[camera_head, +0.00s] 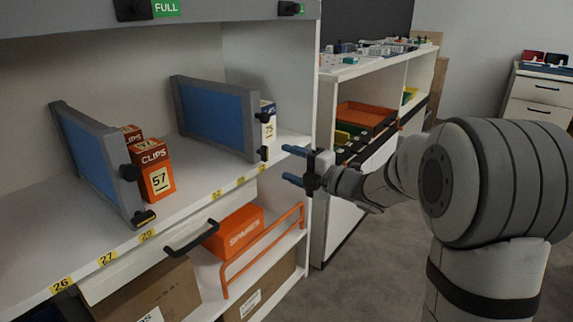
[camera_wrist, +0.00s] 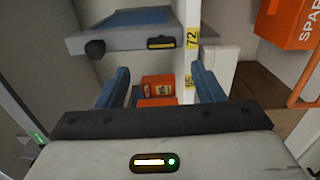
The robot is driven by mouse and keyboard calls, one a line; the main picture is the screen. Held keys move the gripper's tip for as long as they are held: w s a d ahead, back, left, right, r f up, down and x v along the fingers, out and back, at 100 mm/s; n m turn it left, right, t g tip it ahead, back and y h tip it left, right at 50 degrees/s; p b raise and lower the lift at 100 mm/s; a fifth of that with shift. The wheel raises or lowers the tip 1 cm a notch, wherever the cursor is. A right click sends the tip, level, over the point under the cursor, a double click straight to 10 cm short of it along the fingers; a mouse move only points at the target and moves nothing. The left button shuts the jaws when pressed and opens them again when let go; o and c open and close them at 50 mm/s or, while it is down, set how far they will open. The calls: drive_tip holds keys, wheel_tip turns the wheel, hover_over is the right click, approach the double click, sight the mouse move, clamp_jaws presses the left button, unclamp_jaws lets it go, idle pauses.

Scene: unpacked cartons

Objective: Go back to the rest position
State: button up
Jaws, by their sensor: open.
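My gripper (camera_head: 292,166) is open and empty in the head view. Its two blue fingers point left toward the shelf, in front of the right divider and apart from it. In the wrist view the blue fingers of my gripper (camera_wrist: 160,88) stand wide apart, with nothing between their tips. Orange CLIPS boxes (camera_head: 157,170) stand on the shelf beside the left blue-panelled divider (camera_head: 95,160). A white and blue box (camera_head: 267,125) stands just right of the right blue-panelled divider (camera_head: 215,118). My arm reaches in from the right.
The white shelf (camera_head: 215,165) has numbered yellow labels along its front edge. Below are a black drawer handle (camera_head: 190,238), an orange SPARES box (camera_head: 235,230), an orange rail (camera_head: 262,250) and cartons (camera_head: 150,295). A second shelf unit (camera_head: 375,68) stands behind my gripper. Grey floor (camera_head: 370,250) lies open beneath the arm.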

drive_tip(key=s+d+r+m+t+h+p, duration=0.1)
drive_tip(key=s+d+r+m+h+p, duration=0.2)
drive_tip(key=d+r+m+h+p, duration=0.55)
drive_tip(key=s+d+r+m+t+h+p, duration=0.1)
drive_tip(key=s+d+r+m+h+p, duration=0.1)
drive_tip(key=d+r+m+h+p, duration=0.6)
drive_tip(key=s+r+m+g+p, duration=0.3)
drive_tip(key=s+r+m+p, duration=0.1)
drive_tip(key=s+p, duration=0.4)
drive_tip(key=s+a+r+m+g+y+p, duration=0.1)
drive_tip(key=s+r+m+g+p, duration=0.2)
drive_tip(key=s+p, duration=0.5)
drive_tip(key=s+r+m+g+y+p, duration=0.1)
drive_tip(key=s+r+m+g+p, duration=0.3)
drive_tip(key=s+p, duration=0.4)
drive_tip(key=shift+s+a+r+m, duration=0.4)
drive_tip(key=shift+s+r+m, duration=0.25)
drive_tip(key=shift+s, duration=0.5)
